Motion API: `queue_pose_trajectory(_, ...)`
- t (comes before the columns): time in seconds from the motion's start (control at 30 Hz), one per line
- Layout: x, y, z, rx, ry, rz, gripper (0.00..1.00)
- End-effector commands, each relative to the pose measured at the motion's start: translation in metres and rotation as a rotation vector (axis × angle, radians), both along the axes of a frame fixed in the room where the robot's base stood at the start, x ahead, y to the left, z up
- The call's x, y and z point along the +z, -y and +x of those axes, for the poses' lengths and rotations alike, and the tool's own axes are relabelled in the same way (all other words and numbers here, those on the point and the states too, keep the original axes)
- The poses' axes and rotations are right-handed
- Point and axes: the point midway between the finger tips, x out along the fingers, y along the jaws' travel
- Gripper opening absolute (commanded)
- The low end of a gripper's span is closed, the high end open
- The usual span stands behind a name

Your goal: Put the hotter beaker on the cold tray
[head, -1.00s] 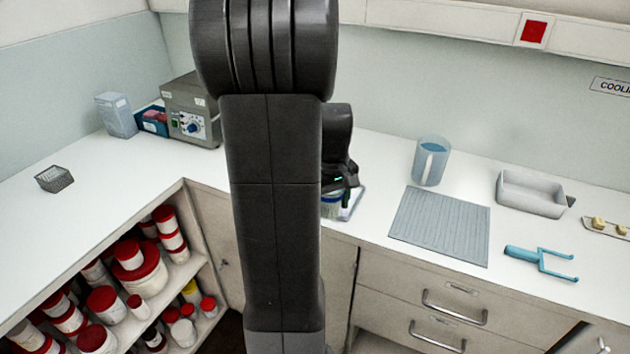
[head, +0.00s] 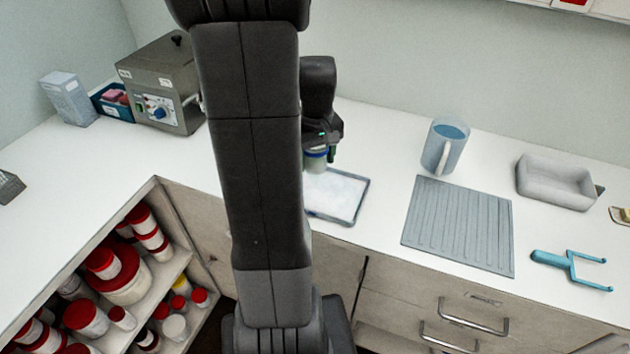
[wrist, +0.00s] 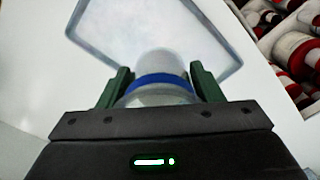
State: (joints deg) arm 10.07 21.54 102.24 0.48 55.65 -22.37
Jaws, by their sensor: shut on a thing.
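My gripper (head: 320,150) is shut on a clear beaker with a blue band (wrist: 160,82), which shows between its green fingers in the wrist view. In the head view the held beaker (head: 315,160) is small and partly hidden by my gripper and arm. A shallow tray with a frosty white surface (head: 345,192) lies on the counter, its left part hidden behind my arm. The beaker appears over the tray's back part; I cannot tell whether it touches. The tray also fills the upper part of the wrist view (wrist: 195,40).
A blue-grey jug (head: 445,148) stands behind a ribbed grey mat (head: 460,225). A grey basin (head: 555,183) and a blue fork-like tool (head: 570,265) are at right. A control box (head: 162,85) stands back left. Shelves below hold red-lidded jars (head: 130,268).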

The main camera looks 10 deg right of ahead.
Motion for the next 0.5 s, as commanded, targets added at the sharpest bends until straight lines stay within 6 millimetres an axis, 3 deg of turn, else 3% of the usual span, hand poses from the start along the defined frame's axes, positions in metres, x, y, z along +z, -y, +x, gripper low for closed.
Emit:
queue_pose_trajectory(0.1, -0.023, 0.0, -0.001, 0.0, -0.005, 0.001, 0.34)
queue_pose_trajectory(0.5, -0.068, 0.0, 0.0, 0.001, -0.003, 0.0, 0.34)
